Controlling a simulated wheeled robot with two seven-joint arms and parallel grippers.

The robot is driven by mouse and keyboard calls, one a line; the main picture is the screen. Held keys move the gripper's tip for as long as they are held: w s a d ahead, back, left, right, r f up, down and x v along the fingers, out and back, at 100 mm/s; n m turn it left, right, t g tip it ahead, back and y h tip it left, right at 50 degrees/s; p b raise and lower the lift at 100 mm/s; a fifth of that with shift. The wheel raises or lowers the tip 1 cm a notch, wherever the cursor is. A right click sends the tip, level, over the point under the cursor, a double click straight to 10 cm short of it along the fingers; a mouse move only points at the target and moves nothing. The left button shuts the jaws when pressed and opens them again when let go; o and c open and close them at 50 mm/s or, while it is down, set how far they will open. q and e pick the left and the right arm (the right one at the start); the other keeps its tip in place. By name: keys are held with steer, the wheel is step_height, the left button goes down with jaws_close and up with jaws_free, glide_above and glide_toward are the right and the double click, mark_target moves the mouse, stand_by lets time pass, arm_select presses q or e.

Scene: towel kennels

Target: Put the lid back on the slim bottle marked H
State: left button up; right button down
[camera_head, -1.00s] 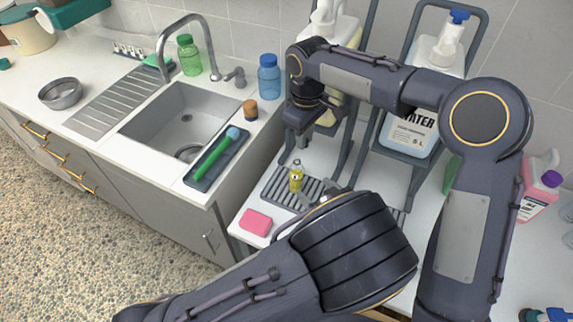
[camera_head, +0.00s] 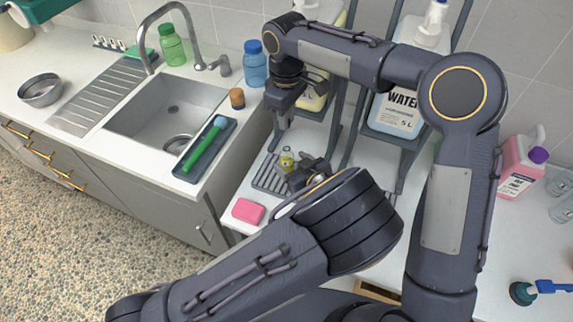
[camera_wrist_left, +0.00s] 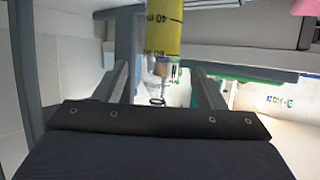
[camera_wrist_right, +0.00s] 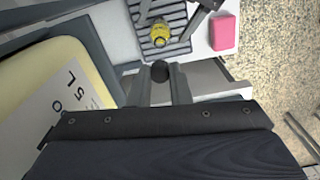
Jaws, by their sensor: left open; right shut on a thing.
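The slim bottle (camera_head: 287,161) has a yellow label with dark marks and a clear, bare neck. It stands on the grey slatted rack (camera_head: 266,177); I cannot read an H. My left gripper (camera_head: 298,168) is open just beside the bottle. In the left wrist view the bottle (camera_wrist_left: 162,35) shows between the spread fingers, apparently not clamped. My right gripper (camera_head: 283,124) hangs above the bottle, fingers down. In the right wrist view it is shut on a small dark round lid (camera_wrist_right: 160,71), with the bottle (camera_wrist_right: 160,34) beyond and below.
A pink sponge (camera_head: 248,211) lies at the counter's front edge. Large jugs on dark stands, one marked WATER (camera_head: 397,115), rise close behind the right gripper. The sink (camera_head: 165,112) and a tray (camera_head: 190,160) with a green brush are to the left.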

arm_select(q)
steer(key=shift+x, duration=2.65)
steer(key=shift+c, duration=0.3)
jaws_close()
arm_select(e)
glide_above(287, 144)
steer(key=shift+f, duration=2.5)
